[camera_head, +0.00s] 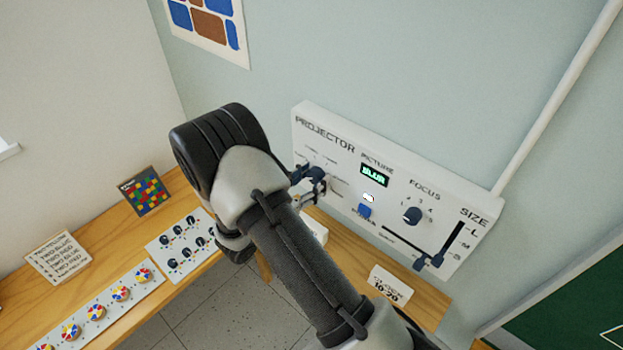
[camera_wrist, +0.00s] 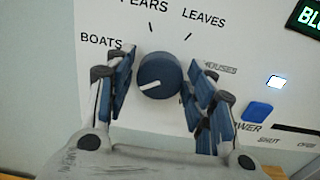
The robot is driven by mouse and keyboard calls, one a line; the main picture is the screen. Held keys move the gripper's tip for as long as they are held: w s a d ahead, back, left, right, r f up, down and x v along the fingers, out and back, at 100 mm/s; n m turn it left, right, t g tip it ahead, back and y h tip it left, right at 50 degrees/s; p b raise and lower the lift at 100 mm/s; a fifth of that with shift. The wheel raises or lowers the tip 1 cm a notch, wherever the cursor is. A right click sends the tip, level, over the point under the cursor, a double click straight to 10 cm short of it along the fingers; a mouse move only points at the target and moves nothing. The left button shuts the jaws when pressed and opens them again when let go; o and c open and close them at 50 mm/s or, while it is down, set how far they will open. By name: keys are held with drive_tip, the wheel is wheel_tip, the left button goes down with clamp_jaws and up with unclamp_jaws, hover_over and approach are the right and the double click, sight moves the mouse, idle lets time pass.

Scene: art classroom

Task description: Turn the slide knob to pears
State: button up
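The slide knob (camera_wrist: 159,75) is a round dark blue dial on the white projector panel (camera_head: 345,145). Its white pointer line points to the lower left, below the BOATS label (camera_wrist: 100,42). The PEARS label (camera_wrist: 145,5), cut by the top edge, is above the knob, with LEAVES (camera_wrist: 204,17) to its upper right and a partly covered HOUSES label (camera_wrist: 220,69) at right. My gripper (camera_wrist: 160,88) is open, with one finger on each side of the knob; contact is not clear. In the head view, my gripper (camera_head: 311,184) is at the panel's left part.
The panel's display (camera_head: 374,175) reads BLUR. A blue power button (camera_head: 365,210), focus knob (camera_head: 412,214) and sliders (camera_head: 437,261) lie to the right. Below is a wooden counter (camera_head: 345,255) with a card (camera_head: 390,284) and a dial board (camera_head: 182,244).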

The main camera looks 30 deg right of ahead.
drive_tip(key=c, duration=0.7)
drive_tip(key=shift+c, duration=0.2)
